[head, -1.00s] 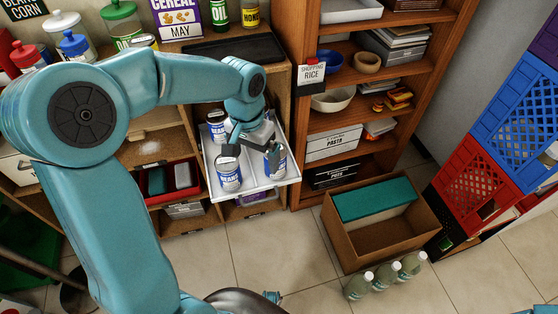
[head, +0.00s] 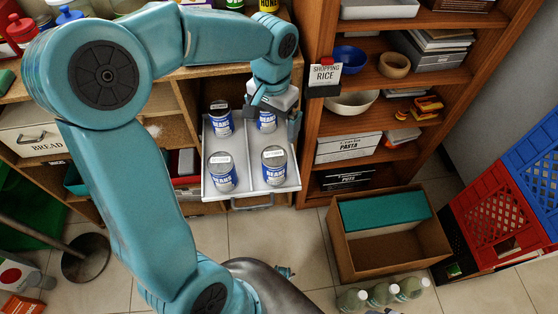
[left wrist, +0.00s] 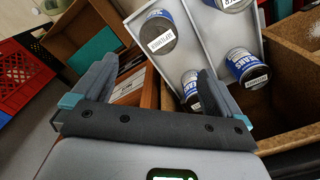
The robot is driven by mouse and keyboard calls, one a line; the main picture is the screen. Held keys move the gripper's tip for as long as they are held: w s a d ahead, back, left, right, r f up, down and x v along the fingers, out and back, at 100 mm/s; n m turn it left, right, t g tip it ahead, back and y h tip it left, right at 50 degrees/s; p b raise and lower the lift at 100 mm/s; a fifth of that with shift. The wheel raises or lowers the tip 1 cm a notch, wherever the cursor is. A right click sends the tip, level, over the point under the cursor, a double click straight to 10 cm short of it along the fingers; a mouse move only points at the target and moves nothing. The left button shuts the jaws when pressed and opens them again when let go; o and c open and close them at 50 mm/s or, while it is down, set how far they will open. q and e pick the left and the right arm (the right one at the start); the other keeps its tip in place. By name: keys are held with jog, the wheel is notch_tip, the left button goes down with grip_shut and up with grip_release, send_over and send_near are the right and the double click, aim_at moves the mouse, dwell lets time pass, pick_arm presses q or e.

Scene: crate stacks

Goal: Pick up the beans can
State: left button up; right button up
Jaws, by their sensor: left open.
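Several beans cans with blue and white labels stand upright in a pulled-out white drawer (head: 236,199) with a divider. In the head view they are front left (head: 222,172), front right (head: 274,165), back left (head: 220,118) and back right (head: 267,121). My left gripper (head: 277,112) is open at the back right can, which it partly covers. In the left wrist view, the open, empty jaws (left wrist: 157,84) point toward the drawer. One can (left wrist: 192,88) lies close to the right finger, another (left wrist: 157,36) beyond the jaws. Contact cannot be told. My right gripper is not seen.
A cardboard box (head: 390,262), bottles (head: 382,294) and red and blue crates (head: 495,215) are on the right. Floor before the drawer is clear.

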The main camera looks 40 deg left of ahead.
aim_at(274, 156)
pick_arm(q)
jog(key=f, duration=0.3)
jog(key=f+b, duration=0.1)
jog(key=f, duration=0.5)
jog(key=shift+s+f+b, duration=0.1)
jog(key=shift+s+b, duration=0.2)
jog(key=shift+b, duration=0.1)
jog(key=shift+d+f, duration=0.15)
jog(key=shift+f, duration=0.4)
notch_tip(274, 156, down, 5)
jog(key=shift+w+r+b, duration=0.1)
jog(key=shift+w+b, duration=0.05)
jog(key=shift+b, duration=0.5)
jog(key=c, duration=1.4)
